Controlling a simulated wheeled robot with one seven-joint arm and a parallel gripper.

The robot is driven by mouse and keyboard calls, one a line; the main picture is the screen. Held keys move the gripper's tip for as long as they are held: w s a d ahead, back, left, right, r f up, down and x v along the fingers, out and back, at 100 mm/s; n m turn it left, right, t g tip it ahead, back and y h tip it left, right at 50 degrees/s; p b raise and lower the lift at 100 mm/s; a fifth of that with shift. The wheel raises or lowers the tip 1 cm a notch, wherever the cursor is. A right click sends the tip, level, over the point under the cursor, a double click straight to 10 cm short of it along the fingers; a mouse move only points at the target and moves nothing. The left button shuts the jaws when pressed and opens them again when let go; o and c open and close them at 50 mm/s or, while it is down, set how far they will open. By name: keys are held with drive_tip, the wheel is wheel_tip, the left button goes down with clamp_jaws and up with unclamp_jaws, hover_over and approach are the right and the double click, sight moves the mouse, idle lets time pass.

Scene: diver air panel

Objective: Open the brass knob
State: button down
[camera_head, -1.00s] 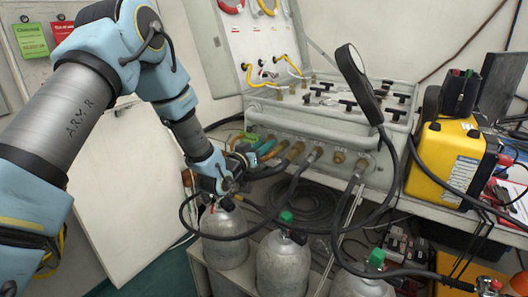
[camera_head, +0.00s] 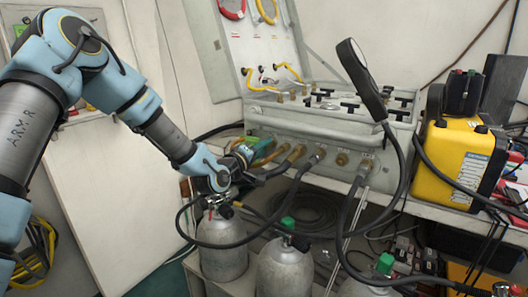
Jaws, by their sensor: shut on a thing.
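The grey air panel (camera_head: 330,138) has a row of brass fittings along its front, several with hoses. How far the knob is turned cannot be seen.
Grey gas cylinders (camera_head: 222,245) stand below, two with green tops. Black hoses loop in front of the panel and near my wrist. A yellow case (camera_head: 455,165) stands right.

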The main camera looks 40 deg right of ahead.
drive_tip(key=shift+n, duration=1.2)
drive_tip(key=c, duration=0.9)
unclamp_jaws()
drive_tip(key=b+v, duration=0.2)
drive_tip(key=v, duration=0.8)
drive_tip(key=shift+a, duration=0.4)
